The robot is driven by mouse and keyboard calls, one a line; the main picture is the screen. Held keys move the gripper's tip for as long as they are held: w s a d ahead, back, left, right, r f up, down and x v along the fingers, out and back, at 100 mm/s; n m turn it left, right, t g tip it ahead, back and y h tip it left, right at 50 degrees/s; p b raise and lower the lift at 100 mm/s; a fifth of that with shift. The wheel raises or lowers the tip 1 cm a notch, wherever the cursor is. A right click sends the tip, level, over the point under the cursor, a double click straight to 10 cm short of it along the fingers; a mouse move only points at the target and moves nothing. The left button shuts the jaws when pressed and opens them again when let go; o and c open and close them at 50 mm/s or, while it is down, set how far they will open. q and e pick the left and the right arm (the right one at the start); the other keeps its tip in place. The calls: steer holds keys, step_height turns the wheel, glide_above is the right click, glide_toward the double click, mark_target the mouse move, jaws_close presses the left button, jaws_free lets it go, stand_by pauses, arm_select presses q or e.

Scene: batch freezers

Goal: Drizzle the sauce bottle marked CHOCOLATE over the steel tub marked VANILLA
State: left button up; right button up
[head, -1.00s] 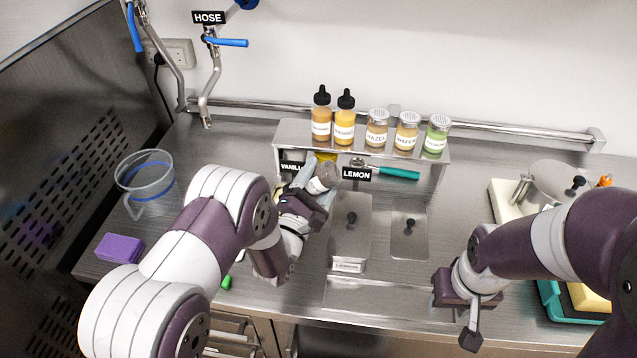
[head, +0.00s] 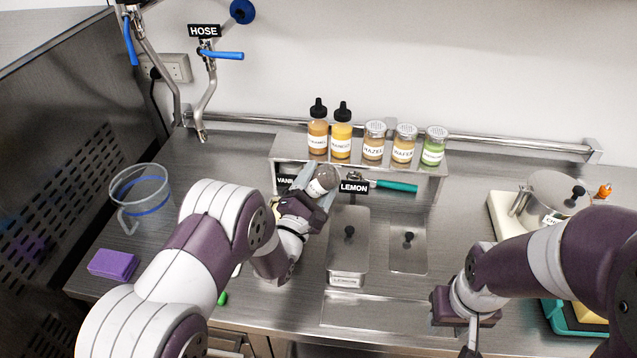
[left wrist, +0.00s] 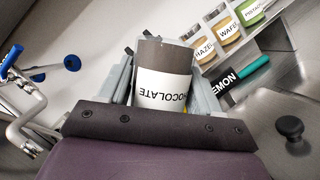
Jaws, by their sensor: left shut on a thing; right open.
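My left gripper (head: 318,187) is shut on the sauce bottle marked CHOCOLATE (left wrist: 165,58), seen between the grey fingers in the left wrist view. The bottle's label reads upside down there, and its nozzle is hidden. In the head view the bottle (head: 324,177) is a brown rounded end between the fingers, just left of the LEMON sign. The VANILLA sign (head: 284,181) is partly covered by my left gripper. The VANILLA tub is hidden behind my left arm, and I see no sauce stream. My right gripper (head: 471,340) is open and empty over the front right counter.
A shelf (head: 432,172) behind holds two sauce bottles and several shaker jars. The LEMON sign (head: 354,187) and lidded LEMON tub (head: 347,258) stand close right of my left gripper. A clear jug (head: 140,188) and purple sponge (head: 113,264) are at left; a steel pot (head: 552,196) is at right.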

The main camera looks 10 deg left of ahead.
arm_select(q)
steer(key=shift+w+d+b, duration=0.1)
steer(key=shift+w+b, duration=0.85)
steer(key=shift+w, duration=0.5)
steer(key=shift+w+b, duration=0.35)
steer(key=shift+w, duration=0.35)
steer(key=shift+r, duration=0.1)
steer(key=shift+r+m+g+p, duration=0.15)
steer(key=shift+m+g+p, duration=0.3)
steer(key=shift+m, duration=0.65)
steer(key=shift+m+g+h+p, duration=0.35)
steer(key=shift+m+h, duration=0.05)
steer(key=shift+m, duration=0.7)
steer(key=shift+f, duration=0.2)
